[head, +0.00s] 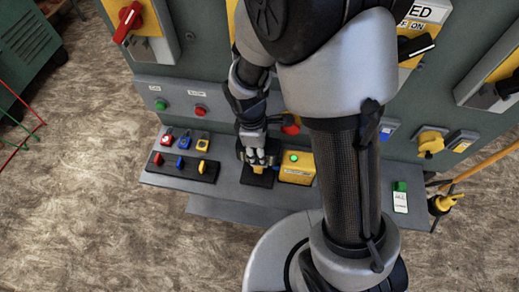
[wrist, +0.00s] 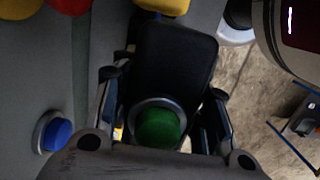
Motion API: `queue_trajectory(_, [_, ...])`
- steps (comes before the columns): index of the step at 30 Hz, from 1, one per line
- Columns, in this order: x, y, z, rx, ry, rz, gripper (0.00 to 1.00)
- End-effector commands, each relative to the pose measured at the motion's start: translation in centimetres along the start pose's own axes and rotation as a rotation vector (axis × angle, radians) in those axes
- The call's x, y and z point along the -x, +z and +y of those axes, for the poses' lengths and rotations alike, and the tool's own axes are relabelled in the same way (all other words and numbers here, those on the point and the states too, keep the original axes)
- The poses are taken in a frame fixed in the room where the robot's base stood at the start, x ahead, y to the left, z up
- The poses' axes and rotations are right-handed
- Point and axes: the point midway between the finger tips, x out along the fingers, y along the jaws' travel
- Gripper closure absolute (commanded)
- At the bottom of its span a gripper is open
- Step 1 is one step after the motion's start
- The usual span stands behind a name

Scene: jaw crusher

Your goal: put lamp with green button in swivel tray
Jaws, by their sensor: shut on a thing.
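In the wrist view the lamp with green button (wrist: 158,126) shows as a green dome in a grey ring. It sits between the two fingers of my gripper (wrist: 163,115), which is shut on it. The lamp's body is mostly hidden by the fingers and wrist. A black tray (wrist: 178,55), apparently the swivel tray, lies beneath and beyond the lamp. In the head view my gripper (head: 257,158) points down over this dark tray (head: 262,181) on the ledge. I cannot tell whether the lamp touches the tray.
A yellow box with a green top button (head: 297,173) stands close right of my gripper. To the left, a dark rack (head: 183,167) holds several coloured pieces. The panel behind has a green button (head: 160,105) and red button (head: 200,111). Floor is free in front.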

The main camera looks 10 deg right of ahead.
Motion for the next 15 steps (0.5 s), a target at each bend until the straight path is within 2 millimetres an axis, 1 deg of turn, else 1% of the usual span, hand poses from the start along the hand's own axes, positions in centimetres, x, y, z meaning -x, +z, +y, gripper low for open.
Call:
queue_trajectory(3, [-0.33, -0.09, 0.05, 0.000, 0.002, 0.001, 1.00])
queue_trajectory(4, [-0.35, -0.06, 0.01, 0.000, 0.000, 0.000, 0.58])
queue_trajectory(12, [-0.30, -0.06, 0.01, 0.000, 0.000, 0.000, 0.40])
queue_trajectory(15, [-0.30, -0.06, 0.00, 0.000, 0.000, 0.000, 0.39])
